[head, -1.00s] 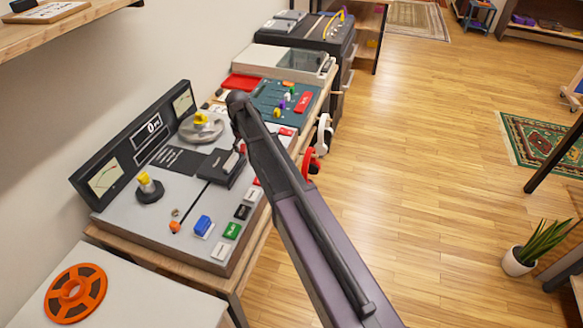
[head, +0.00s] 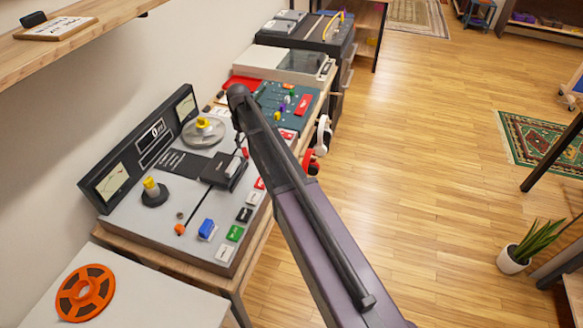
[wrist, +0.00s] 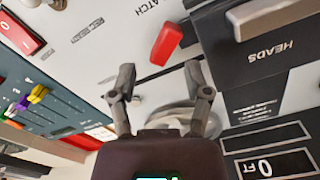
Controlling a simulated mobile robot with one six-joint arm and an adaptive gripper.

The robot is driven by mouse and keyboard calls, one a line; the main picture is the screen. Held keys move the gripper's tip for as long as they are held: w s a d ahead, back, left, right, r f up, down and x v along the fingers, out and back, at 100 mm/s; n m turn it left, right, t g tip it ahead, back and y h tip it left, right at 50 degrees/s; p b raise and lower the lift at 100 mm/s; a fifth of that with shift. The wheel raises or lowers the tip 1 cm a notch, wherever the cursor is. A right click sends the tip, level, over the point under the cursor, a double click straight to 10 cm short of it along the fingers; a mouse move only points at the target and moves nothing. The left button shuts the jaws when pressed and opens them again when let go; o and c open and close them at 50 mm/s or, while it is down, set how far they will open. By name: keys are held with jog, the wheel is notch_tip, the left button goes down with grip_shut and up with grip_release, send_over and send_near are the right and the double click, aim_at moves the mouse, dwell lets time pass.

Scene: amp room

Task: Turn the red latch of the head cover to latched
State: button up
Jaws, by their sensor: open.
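The red latch (wrist: 166,43) is a small block on the light panel in the wrist view, beside the dark head cover (wrist: 232,55), which is marked HEADS. The latch lies at a slant in that picture, near the printed word LATCH. My gripper (wrist: 160,70) is open and empty, with its two fingers apart and the latch showing just beyond the gap between their tips. I cannot tell whether a finger touches it.
A yellow-topped reel hub (head: 204,128) and another yellow knob (head: 151,186) stand on the tape console (head: 125,222). A blue switch (head: 207,229) and several buttons line its front. A mixer (head: 270,96) stands beyond.

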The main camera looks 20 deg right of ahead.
jog(key=shift+r+p, duration=4.45)
jog(key=shift+r, duration=0.3)
jog(key=s+d+f+m+b, duration=0.1)
jog(key=s+d, duration=0.4)
jog(key=s, duration=0.8)
jog(key=s+d+f+m+b, duration=0.1)
jog(key=s+d+m, duration=0.3)
jog(key=s, duration=0.9)
jog(key=shift+d+f+m, duration=0.2)
jog(key=shift+d+m, duration=0.1)
jog(key=shift+d, duration=0.1)
jog(key=shift+w, duration=0.1)
jog(key=t, duration=0.5)
send_near(245, 151)
jog(key=w+v, duration=0.1)
jog(key=v, duration=0.3)
jog(key=shift+s+d+r+b, duration=0.1)
jog(key=shift+s+r+b, duration=0.1)
jog(key=shift+s+b, duration=0.1)
jog(key=shift+f, duration=0.1)
jog(key=b+x, duration=1.2)
jog(key=x, duration=0.1)
jog(key=shift+s+f+b, duration=0.1)
jog(key=shift+f+b, duration=0.3)
